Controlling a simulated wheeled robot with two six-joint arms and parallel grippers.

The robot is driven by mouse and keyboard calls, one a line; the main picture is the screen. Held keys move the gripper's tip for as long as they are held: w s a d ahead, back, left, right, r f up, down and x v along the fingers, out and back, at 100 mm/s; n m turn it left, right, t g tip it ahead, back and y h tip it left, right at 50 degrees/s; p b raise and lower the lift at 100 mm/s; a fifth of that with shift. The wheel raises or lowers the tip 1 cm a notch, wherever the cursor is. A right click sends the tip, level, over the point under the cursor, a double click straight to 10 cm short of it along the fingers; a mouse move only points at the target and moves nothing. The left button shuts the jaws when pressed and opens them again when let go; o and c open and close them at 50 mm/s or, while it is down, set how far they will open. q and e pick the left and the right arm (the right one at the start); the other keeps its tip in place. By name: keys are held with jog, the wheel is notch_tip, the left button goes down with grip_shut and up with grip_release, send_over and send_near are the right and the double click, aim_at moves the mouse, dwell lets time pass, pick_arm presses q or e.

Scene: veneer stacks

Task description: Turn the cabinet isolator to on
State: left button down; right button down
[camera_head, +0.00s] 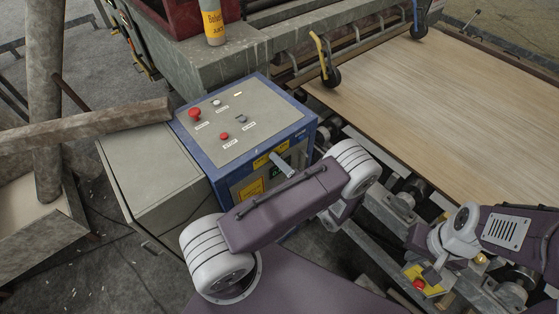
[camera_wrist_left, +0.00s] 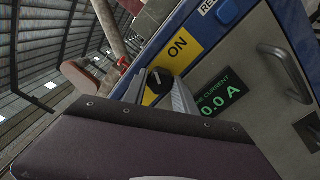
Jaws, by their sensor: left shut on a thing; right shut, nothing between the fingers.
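The blue cabinet (camera_head: 222,182) stands at the centre of the head view with labels and a display on its front. In the left wrist view the isolator's black knob (camera_wrist_left: 158,82) sits by a yellow ON label (camera_wrist_left: 178,47). My left gripper (camera_wrist_left: 168,92) is shut on the knob, and its fingers partly hide it. I cannot tell the knob's exact angle. My right gripper (camera_head: 432,275) is shut and empty at the lower right, away from the cabinet.
The cabinet top carries a red mushroom button (camera_head: 194,114) and other buttons. A metal handle (camera_wrist_left: 287,72) is beside the display (camera_wrist_left: 218,92), which reads 0.0 A. A grey box (camera_head: 150,175) stands left of the cabinet. A veneer sheet (camera_head: 450,100) lies on the conveyor at right.

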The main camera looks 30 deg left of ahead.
pick_arm(q)
jog(key=shift+m, duration=1.2)
jog(key=c, duration=1)
grip_release()
jog(key=b+v, duration=0.2)
jog(key=v, duration=0.7)
jog(key=shift+b, duration=0.3)
